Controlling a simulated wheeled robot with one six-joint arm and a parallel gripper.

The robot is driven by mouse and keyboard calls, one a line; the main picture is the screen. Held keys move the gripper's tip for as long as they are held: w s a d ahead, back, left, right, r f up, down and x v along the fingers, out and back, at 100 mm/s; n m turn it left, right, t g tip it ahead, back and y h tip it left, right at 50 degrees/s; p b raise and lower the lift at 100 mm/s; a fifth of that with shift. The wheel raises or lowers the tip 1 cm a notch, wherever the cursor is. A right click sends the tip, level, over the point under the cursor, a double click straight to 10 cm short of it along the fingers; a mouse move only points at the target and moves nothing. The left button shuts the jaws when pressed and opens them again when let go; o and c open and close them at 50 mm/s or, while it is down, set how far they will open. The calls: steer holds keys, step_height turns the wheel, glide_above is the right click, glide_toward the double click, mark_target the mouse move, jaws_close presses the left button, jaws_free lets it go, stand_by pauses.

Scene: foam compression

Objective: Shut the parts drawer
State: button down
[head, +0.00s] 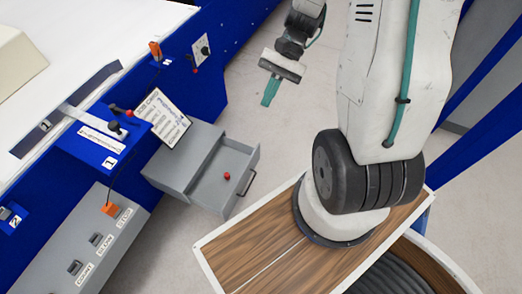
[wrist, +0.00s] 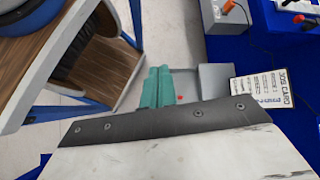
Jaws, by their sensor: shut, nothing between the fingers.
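The parts drawer (head: 213,190) stands open from its grey cabinet (head: 185,150), pulled out toward the right in the head view. A small red knob-like part (head: 227,176) lies inside it, and a handle shows on its front. My gripper (head: 268,101) is shut and empty, with teal fingers, above and to the right of the drawer in the picture, apart from it. In the wrist view my teal fingers (wrist: 158,72) are together and partly cover the drawer (wrist: 187,88). The red part (wrist: 180,98) shows just right of them.
A printed card (head: 163,118) leans beside the cabinet. A blue machine frame (head: 215,45) with a grey button panel (head: 90,240) runs along the left. A wood-topped platform (head: 240,250) is at the lower right. Bare floor (head: 255,125) lies between my gripper and the drawer.

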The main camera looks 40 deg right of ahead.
steer(key=w+d+f+m+t, duration=0.1)
steer(key=d+f+m+t, duration=0.4)
steer(key=f, duration=0.8)
steer(key=w+f+m+t, duration=0.1)
steer(key=f+m+t, duration=0.1)
steer(key=f+m, duration=0.8)
steer(key=w+d+f+m+t, duration=0.1)
steer(key=d+f+m+t, duration=0.25)
steer(key=f, duration=1.25)
steer(key=m+h, duration=0.2)
steer(key=h, duration=0.2)
glide_toward(256, 152)
step_height(256, 152, down, 4)
steer(key=shift+w+a+f+t, duration=0.1)
steer(key=shift+w+a+t, duration=0.05)
steer(key=shift+w+a, duration=0.4)
steer(key=shift+w+a+t, duration=0.1)
steer(key=shift+w+a, duration=0.25)
steer(key=shift+w, duration=0.35)
steer(key=shift+w+a, duration=0.2)
steer(key=shift+w, duration=0.15)
